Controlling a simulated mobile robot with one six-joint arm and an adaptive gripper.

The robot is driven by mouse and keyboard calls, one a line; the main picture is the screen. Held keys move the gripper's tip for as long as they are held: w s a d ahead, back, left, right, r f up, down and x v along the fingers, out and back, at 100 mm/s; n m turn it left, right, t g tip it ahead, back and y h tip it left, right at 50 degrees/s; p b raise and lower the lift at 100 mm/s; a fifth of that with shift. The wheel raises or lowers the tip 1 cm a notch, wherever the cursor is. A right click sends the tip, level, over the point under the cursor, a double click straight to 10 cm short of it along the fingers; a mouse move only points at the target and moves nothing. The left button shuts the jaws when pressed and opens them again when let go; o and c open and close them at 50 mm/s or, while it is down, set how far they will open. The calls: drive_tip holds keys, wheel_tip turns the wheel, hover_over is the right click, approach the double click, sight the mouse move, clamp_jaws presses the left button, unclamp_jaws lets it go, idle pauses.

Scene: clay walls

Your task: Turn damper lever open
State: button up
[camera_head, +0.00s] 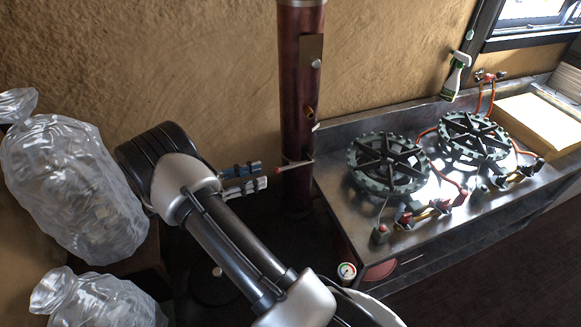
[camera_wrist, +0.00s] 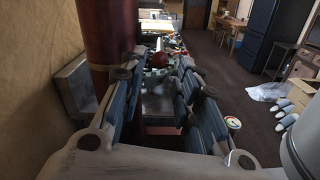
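A dark red stovepipe (camera_head: 298,95) stands upright against the clay wall. The damper lever (camera_head: 296,166) is a thin light rod low on the pipe, its red tip (camera_head: 279,170) pointing left towards my gripper. My gripper (camera_head: 264,175) is open and empty just left of that tip, with a small gap between them. In the wrist view the fingers of my gripper (camera_wrist: 157,72) stand apart. A round red knob, apparently the lever's tip (camera_wrist: 159,60), shows between the fingertips. The pipe (camera_wrist: 108,30) rises behind the left finger. The lever's rod is hard to make out there.
A metal counter (camera_head: 335,170) with two burners (camera_head: 388,162) stands right of the pipe. A pressure gauge (camera_head: 347,270) is below the counter's near corner. Clear plastic bags (camera_head: 75,190) lie at the left. A spray bottle (camera_head: 455,75) is at the back.

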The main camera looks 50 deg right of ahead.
drive_tip(key=b, duration=0.1)
approach(308, 163)
drive_tip(key=x, duration=0.5)
drive_tip(key=shift+w+d+f, duration=0.15)
drive_tip(key=shift+w+d, duration=0.05)
drive_tip(key=shift+c, duration=0.5)
clamp_jaws()
